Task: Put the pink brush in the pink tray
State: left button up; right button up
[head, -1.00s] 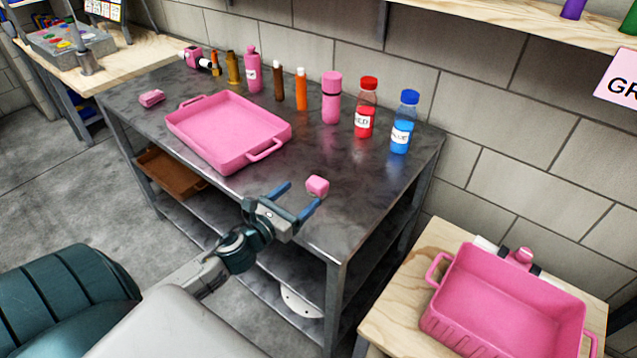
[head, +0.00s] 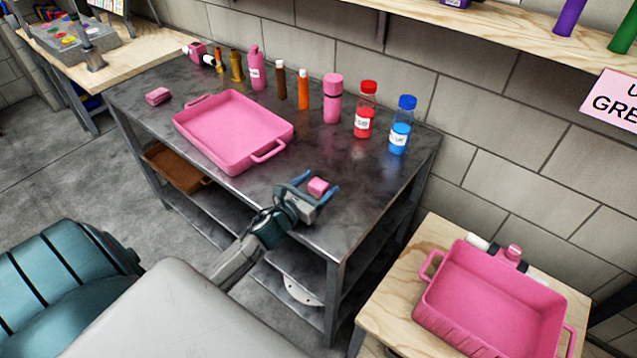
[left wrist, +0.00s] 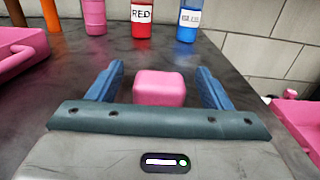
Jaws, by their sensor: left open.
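The pink tray (head: 245,125) lies on the dark metal table, with handles at its ends. My left gripper (head: 318,183) is open, low over the table's near right part. A small pink block (head: 318,187) stands between its fingers; the left wrist view shows the block (left wrist: 159,87) with a gap to each blue finger. Another small pink piece (head: 158,96) lies left of the tray. I cannot make out bristles on either, so I cannot tell which is the brush. My right gripper is not in view.
Bottles stand along the table's back, including a red one (head: 365,110), a blue one (head: 401,125) and a pink one (head: 332,98). A deep pink basin (head: 480,300) sits on a wooden stand at right. The table between tray and block is clear.

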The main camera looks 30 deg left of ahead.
pick_arm(q)
jog(key=shift+w+r+p, duration=0.25)
jog(key=shift+w+p, duration=0.1)
jog(key=shift+w, duration=0.35)
jog(key=shift+w+d+f, duration=0.15)
jog(key=shift+w+f, duration=0.1)
jog(key=shift+w, duration=0.3)
jog(key=shift+c, duration=0.2)
jog(key=c, duration=1)
jog(key=shift+c, duration=0.2)
notch_tip(320, 180, up, 10)
jog(key=p, duration=0.9)
